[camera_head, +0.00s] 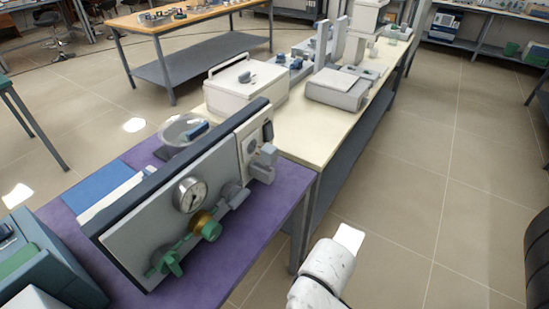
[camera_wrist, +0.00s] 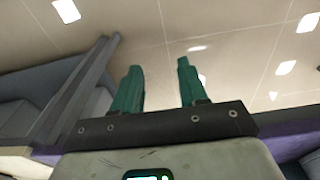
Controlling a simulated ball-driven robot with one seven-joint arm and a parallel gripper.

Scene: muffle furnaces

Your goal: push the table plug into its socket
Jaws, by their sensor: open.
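A panel on the purple bench carries a white plate (camera_head: 250,142) at its right end, which looks like the socket. A grey block-shaped part (camera_head: 264,164) sits at this plate and may be the plug. I cannot tell whether it is seated or how far it stands out. My gripper (camera_wrist: 159,78) shows in the wrist view with its two green fingers apart and nothing between them. Tiled floor lies behind them. Neither plug nor socket can be made out in the wrist view. In the head view my gripper's fingers cannot be made out.
The panel (camera_head: 145,218) has a round gauge (camera_head: 190,194) and green valve knobs (camera_head: 168,263). A glass dish (camera_head: 184,130) stands behind it. A cream bench (camera_head: 310,135) with a white box (camera_head: 245,88) adjoins the purple bench (camera_head: 290,187). The floor at right (camera_head: 440,190) is clear.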

